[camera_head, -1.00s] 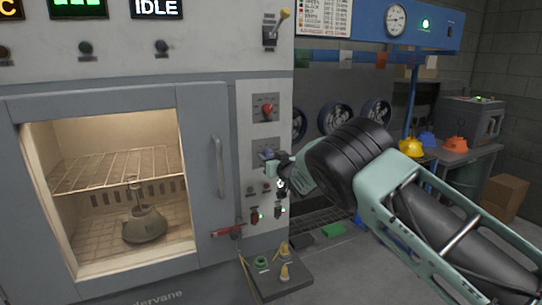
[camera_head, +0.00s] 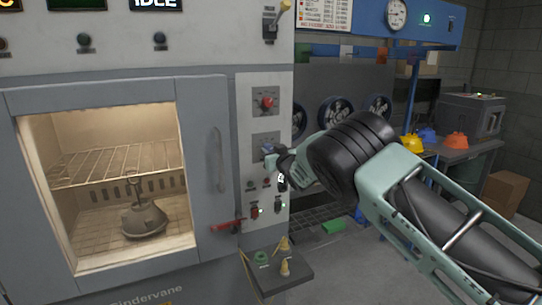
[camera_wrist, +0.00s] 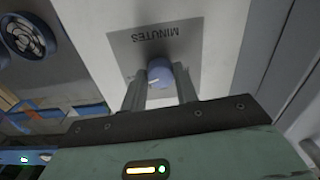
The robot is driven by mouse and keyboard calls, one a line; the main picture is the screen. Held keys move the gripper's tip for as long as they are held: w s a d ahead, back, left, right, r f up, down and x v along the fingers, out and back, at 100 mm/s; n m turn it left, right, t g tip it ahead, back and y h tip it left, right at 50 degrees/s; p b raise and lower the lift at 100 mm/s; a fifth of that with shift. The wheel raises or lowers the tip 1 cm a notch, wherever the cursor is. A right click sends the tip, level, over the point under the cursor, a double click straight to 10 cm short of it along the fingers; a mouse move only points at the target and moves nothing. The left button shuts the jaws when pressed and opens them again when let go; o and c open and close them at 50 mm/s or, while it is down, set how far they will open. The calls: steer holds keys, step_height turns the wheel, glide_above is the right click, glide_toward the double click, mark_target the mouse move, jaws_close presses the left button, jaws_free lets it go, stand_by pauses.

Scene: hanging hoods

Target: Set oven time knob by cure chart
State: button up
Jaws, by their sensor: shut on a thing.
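The blue time knob (camera_wrist: 160,74) sits on a grey plate (camera_wrist: 150,45) marked MINUTES, upside down in the wrist view. A pale pointer mark shows on the knob. My gripper (camera_wrist: 159,85) has its two fingers shut on the knob, one on each side. In the head view my gripper (camera_head: 272,161) is at the oven's control strip, partly hiding the knob. A red knob (camera_head: 267,103) is on the plate above. The cure chart (camera_head: 323,17) hangs at the top, with small unreadable text. The oven (camera_head: 205,90) display reads IDLE.
Red and dark switches (camera_head: 255,211) sit below the knob. A red handle (camera_head: 227,225) and a small shelf (camera_head: 285,272) with yellow and green pieces are lower down. A lever (camera_head: 270,24) is above. Hard hats (camera_head: 456,141) lie on the right bench.

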steer(key=n+b, duration=0.6)
steer(key=b, duration=0.3)
steer(key=shift+n, duration=0.3)
steer(key=shift+b, duration=0.4)
steer(key=o, duration=1)
steer(key=shift+c, duration=0.2)
steer(key=shift+s, duration=0.1)
steer(key=b+v, duration=0.4)
steer(key=v, duration=1.3)
steer(key=shift+d, duration=0.15)
steer(key=shift+s, duration=0.1)
